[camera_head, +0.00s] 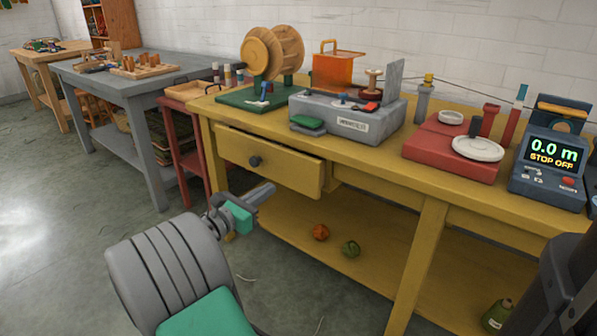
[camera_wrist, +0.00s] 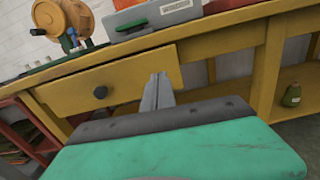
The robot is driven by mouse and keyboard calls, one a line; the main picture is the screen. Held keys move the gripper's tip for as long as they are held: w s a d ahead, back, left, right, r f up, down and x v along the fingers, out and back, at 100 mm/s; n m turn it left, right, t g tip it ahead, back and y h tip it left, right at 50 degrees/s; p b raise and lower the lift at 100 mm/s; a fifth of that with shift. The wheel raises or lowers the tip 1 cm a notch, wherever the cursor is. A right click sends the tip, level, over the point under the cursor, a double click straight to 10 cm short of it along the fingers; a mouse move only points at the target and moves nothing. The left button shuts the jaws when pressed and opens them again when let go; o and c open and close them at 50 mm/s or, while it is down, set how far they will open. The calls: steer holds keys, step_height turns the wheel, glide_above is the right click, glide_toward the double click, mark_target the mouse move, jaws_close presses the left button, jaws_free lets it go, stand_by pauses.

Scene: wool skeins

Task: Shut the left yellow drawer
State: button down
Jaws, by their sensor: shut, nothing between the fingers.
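The left yellow drawer (camera_head: 270,163) is in the left part of the yellow workbench (camera_head: 430,225). It stands partly out of the bench front, with a dark round knob on its face. It also shows in the wrist view (camera_wrist: 120,85), with the knob left of my fingers. My gripper (camera_head: 268,190) is shut and empty. In the head view it is in front of and below the drawer face, right of the knob. In the wrist view the fingertips (camera_wrist: 158,78) overlap the lower right part of the drawer face. I cannot tell whether they touch it.
A grey machine (camera_head: 345,118), a wooden spool (camera_head: 275,52) and a red scale base (camera_head: 452,148) stand on the bench top. Two balls, one orange (camera_head: 320,232), lie on the lower shelf. A red stand (camera_head: 185,130) is left of the bench. Open floor lies in front.

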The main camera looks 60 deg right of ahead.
glide_toward(306, 165)
steer(key=shift+n, duration=0.3)
steer(key=p+x, duration=0.1)
steer(key=x, duration=0.5)
steer(key=shift+d+f, duration=0.15)
steer(key=shift+d, duration=0.2)
steer(key=shift+d, duration=0.1)
